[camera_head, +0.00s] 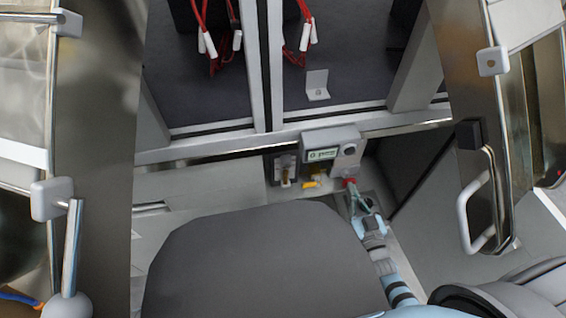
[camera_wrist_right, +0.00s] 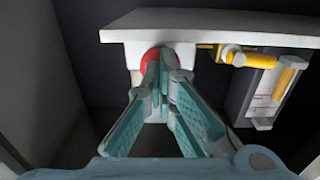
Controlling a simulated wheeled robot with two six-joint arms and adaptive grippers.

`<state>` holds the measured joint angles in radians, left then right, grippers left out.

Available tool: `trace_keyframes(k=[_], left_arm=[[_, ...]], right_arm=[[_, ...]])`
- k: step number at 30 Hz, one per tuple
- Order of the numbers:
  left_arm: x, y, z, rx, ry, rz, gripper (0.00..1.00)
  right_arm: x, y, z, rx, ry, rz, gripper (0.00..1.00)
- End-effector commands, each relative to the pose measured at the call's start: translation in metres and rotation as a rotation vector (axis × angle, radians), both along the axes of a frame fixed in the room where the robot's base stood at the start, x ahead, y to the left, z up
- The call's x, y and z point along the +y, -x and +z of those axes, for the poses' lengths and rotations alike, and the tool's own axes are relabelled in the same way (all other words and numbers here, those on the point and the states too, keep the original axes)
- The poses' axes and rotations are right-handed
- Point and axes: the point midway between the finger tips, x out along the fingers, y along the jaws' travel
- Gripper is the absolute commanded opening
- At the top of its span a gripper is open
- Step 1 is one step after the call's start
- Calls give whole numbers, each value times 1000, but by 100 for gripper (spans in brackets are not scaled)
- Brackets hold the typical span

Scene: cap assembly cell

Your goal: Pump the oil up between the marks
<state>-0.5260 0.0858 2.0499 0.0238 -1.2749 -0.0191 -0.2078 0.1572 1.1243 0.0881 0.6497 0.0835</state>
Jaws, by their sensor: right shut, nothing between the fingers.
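The grey pump unit (camera_head: 344,139) with a green-and-white label is mounted low on the machine frame. A red button (camera_head: 350,182) sits under its right end; it also shows in the wrist view (camera_wrist_right: 149,60), partly hidden by my fingers. My right gripper (camera_head: 354,188) is shut and empty, its fingertips (camera_wrist_right: 163,62) at the button; I cannot tell whether they touch it. Left of the button is a yellow lever (camera_head: 312,184). Further left is a dark-backed sight gauge (camera_head: 285,168) with an amber part; its oil level and marks are too small to read. My left gripper is not in view.
Open machine doors with handles stand at the left (camera_head: 95,160) and right (camera_head: 474,215). Red cables with white ends (camera_head: 305,35) hang inside the cabinet above. A metal rail (camera_head: 180,151) runs behind the pump unit. A pale panel (camera_head: 200,190) lies left of the gauge.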

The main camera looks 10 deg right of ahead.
Motion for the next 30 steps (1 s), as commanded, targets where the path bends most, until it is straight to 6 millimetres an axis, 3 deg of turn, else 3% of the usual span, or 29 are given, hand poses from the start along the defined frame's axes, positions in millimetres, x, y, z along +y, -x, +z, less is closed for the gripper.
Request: trace_keyframes(k=[10, 21, 30], left_arm=[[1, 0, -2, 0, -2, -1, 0], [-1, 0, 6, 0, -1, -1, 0], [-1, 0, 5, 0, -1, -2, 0]], right_arm=[[0, -11, 1, -2, -1, 1, 0], [1, 13, 1, -1, 0, 0, 0], [0, 16, 1, -1, 0, -1, 0]])
